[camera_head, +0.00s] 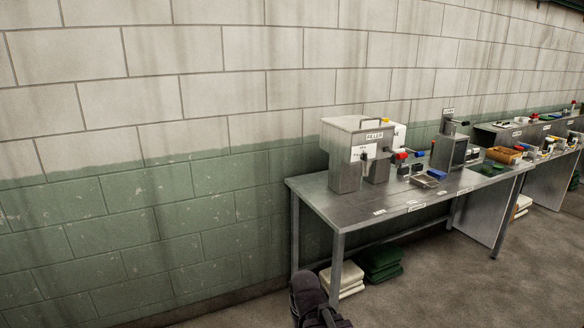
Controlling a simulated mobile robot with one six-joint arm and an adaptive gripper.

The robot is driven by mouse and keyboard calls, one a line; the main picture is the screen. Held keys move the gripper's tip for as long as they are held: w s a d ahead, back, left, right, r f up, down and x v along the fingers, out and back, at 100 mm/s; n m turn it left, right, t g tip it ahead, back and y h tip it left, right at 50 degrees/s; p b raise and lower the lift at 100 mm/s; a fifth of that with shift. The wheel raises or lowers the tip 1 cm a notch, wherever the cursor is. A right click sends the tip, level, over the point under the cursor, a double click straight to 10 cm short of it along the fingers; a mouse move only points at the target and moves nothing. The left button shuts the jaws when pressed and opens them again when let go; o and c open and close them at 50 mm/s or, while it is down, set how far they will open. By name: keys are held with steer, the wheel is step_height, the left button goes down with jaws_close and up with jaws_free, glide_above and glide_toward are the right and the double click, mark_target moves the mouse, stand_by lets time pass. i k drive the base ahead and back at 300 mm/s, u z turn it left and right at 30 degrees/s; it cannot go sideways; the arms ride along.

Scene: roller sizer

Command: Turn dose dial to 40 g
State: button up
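The filler machine (350,130) is a grey metal box with a top handle and a "FILLER" label. It stands at the back left of a steel bench. A white label plate and a small dark part show on its front. The dose dial and its setting are too small to make out. A black end part of my arm, seemingly my gripper (322,314), shows at the bottom edge, in front of the bench and well apart from the filler. Its fingers cannot be made out.
The steel bench (335,205) has a bare front left top. To the right stand a grey upright device (449,152), a blue block (437,174), a small metal tray (424,181) and a second bench. White (345,280) and green sacks (380,262) lie below.

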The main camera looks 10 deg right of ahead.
mark_target(364, 156)
steer(key=u, duration=0.1)
steer(key=i, duration=0.85)
steer(key=u, duration=2.1)
steer(key=k, duration=0.65)
steer(key=u, duration=0.2)
